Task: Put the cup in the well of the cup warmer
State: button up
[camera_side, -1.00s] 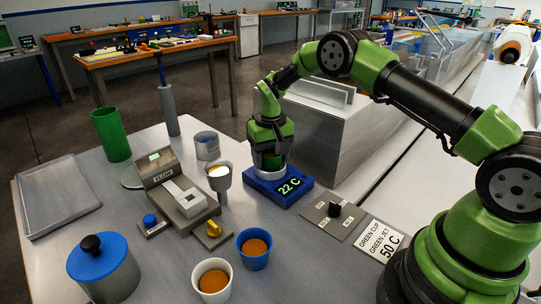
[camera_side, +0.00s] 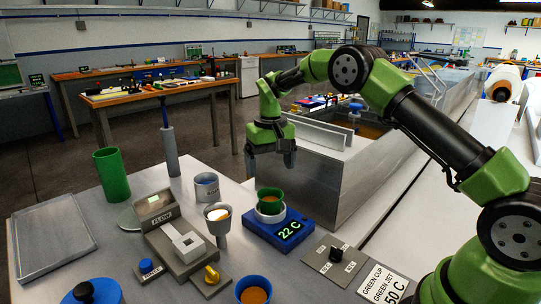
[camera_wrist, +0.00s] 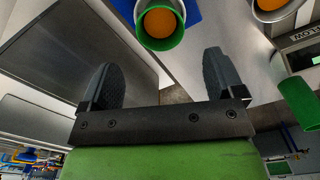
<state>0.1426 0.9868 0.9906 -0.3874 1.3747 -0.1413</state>
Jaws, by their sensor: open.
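The green cup (camera_side: 270,203) stands upright in the pale ring-shaped well of the blue cup warmer (camera_side: 262,230), whose display reads 22 C. In the wrist view the cup (camera_wrist: 160,44) shows a green rim with orange contents, and part of the blue warmer (camera_wrist: 194,12) shows beside it. My gripper (camera_side: 271,166) is open and empty above the cup, clear of it. In the wrist view the fingers (camera_wrist: 160,62) are spread wide with nothing between them. The lower part of the cup is hidden inside the ring.
A funnel (camera_side: 217,213) and the flow unit (camera_side: 180,247) stand left of the warmer. A green cylinder (camera_side: 112,175) and a grey can (camera_side: 207,187) stand farther back. A blue cup (camera_side: 253,291) is in front. A dial plate (camera_side: 336,260) lies at right. A metal tank wall (camera_side: 345,185) rises behind the warmer.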

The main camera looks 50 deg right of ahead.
jog(key=s+a+r+t, duration=0.25)
jog(key=s+r, duration=0.35)
jog(key=r, duration=0.3)
jog(key=s+a+r+t, duration=0.1)
jog(key=s+a+r, duration=0.2)
jog(key=s+r, duration=0.5)
jog(key=s+a+t+y, duration=0.2)
jog(key=s+a+t, duration=0.1)
jog(key=s, duration=1)
jog(key=shift+s+f+t, duration=0.35)
